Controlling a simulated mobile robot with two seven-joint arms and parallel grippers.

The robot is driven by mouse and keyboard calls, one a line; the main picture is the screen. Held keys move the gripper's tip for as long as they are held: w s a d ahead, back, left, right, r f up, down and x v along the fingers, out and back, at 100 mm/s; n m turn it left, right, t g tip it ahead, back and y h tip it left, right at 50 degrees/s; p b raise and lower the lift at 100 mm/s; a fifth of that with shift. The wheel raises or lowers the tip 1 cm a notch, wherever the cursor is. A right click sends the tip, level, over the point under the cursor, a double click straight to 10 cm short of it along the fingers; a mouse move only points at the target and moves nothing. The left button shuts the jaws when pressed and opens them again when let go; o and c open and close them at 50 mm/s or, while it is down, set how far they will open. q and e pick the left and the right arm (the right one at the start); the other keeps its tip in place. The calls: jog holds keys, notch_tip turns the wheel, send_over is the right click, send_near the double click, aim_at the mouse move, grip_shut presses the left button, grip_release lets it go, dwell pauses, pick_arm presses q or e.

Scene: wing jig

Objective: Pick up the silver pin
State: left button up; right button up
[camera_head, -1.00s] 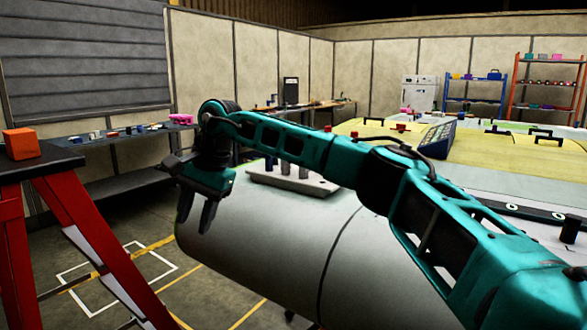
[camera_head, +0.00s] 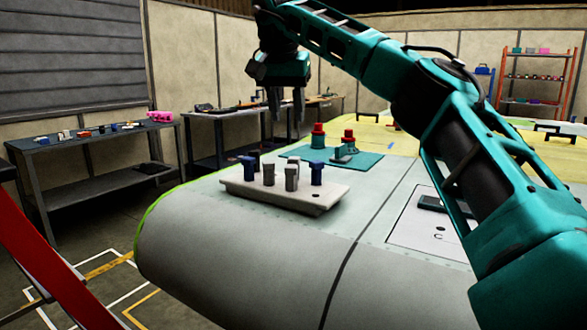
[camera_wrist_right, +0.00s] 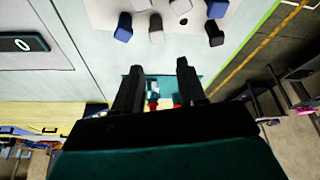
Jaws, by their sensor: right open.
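A pale pin block (camera_head: 285,199) lies on the grey wing surface and holds several upright pins. The darker one also shows in the right wrist view (camera_wrist_right: 156,29), near the top. My right gripper (camera_head: 286,112) is open and empty, above and beyond the block. Its fingers point down in the head view, apart from all pins. My left gripper is not in view.
Behind the block, a teal mat (camera_head: 370,161) carries two red-topped teal pieces (camera_head: 318,137). A panel with a dark handle (camera_head: 432,203) lies to the right. A shelf table (camera_head: 98,146) stands at the left. The wing surface in front of the block is clear.

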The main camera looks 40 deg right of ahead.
jog(key=b, duration=0.1)
send_over(294, 157)
jog(key=s+a, duration=0.1)
jog(key=a, duration=0.1)
notch_tip(294, 157, down, 6)
jog(key=shift+d+r, duration=0.1)
jog(key=shift+w+d+f, duration=0.1)
jog(key=shift+d+f, duration=0.05)
jog(key=shift+f, duration=0.3)
jog(key=x, duration=0.1)
jog(key=b+x, duration=0.1)
jog(key=x, duration=0.2)
jog(key=shift+s+f+b, duration=0.2)
jog(key=shift+s+b, duration=0.1)
jog(key=shift+b, duration=0.1)
jog(key=shift+w+f, duration=0.1)
jog(key=shift+f, duration=0.2)
jog(key=c, duration=0.7)
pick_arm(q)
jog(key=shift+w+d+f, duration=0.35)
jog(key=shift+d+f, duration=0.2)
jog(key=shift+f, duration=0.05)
pick_arm(e)
jog(key=shift+c, duration=0.2)
jog(key=shift+r, duration=0.1)
